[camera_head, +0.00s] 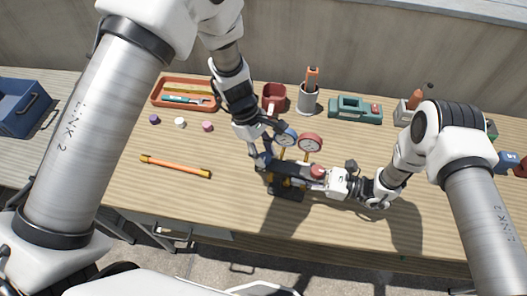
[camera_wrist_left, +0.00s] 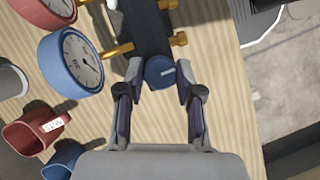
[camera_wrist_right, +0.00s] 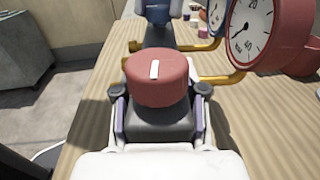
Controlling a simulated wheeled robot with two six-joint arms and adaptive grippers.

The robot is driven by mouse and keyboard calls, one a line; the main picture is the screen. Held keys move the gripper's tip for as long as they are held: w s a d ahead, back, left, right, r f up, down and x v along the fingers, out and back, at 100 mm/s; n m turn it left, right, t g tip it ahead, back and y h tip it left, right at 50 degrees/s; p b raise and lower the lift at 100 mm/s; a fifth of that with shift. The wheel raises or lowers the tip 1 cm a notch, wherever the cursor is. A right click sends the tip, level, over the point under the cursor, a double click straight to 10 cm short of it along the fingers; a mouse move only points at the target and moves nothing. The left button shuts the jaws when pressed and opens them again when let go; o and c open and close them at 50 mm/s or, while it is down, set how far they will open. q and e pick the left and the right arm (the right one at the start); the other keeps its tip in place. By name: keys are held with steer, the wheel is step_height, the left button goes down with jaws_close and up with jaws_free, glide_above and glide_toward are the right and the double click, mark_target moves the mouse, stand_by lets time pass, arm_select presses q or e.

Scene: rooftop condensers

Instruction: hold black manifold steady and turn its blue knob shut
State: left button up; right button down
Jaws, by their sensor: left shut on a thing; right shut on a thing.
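The black manifold (camera_head: 290,171) stands near the middle front of the bench, with a blue gauge (camera_head: 286,138) and a red gauge (camera_head: 311,143) on brass fittings. Its blue knob (camera_wrist_left: 160,72) lies between the fingers of my left gripper (camera_wrist_left: 161,78), which are shut on it at the manifold's left end. Its red knob (camera_wrist_right: 157,80) is at the right end, white mark pointing along the manifold. My right gripper (camera_wrist_right: 158,118) is shut on the black body below the red knob. In the head view my left gripper mostly hides the blue knob.
Three small caps, an orange tray (camera_head: 157,104), a red mug (camera_head: 273,95), a grey cup (camera_head: 308,101) and a green case (camera_head: 350,116) stand behind. A blue bin (camera_head: 22,105) is far left.

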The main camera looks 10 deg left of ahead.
arm_select(q)
steer(key=shift+s+m, duration=0.1)
steer(key=shift+m, duration=0.3)
steer(key=shift+f, duration=0.1)
steer(key=o, duration=1.2)
steer(key=shift+c, duration=0.2)
steer(key=v, duration=1.2)
steer(key=shift+w, duration=0.3)
arm_select(e)
steer(key=shift+c, duration=0.7)
jaws_free()
